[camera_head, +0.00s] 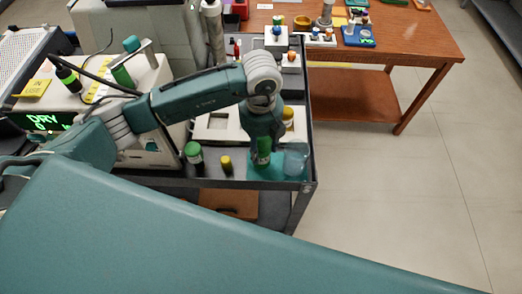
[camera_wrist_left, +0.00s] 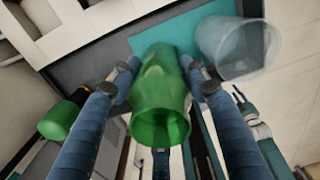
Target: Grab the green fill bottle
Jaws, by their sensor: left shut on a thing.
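The green fill bottle (camera_head: 264,150) is a translucent green vessel near the front right corner of the dark cart. It also shows large in the middle of the left wrist view (camera_wrist_left: 160,95). My left gripper (camera_head: 263,142) reaches down from above and is shut on the bottle, with fingers on both sides of it; it also shows in the left wrist view (camera_wrist_left: 160,80). The bottle is over the teal mat (camera_head: 258,174); I cannot tell whether it touches it.
A clear beaker (camera_head: 295,160) stands close to the right of the bottle, also in the left wrist view (camera_wrist_left: 238,48). A dark bottle with a green cap (camera_head: 194,156) and a small yellow-capped vial (camera_head: 226,164) stand to the left. A wooden table (camera_head: 410,40) is behind.

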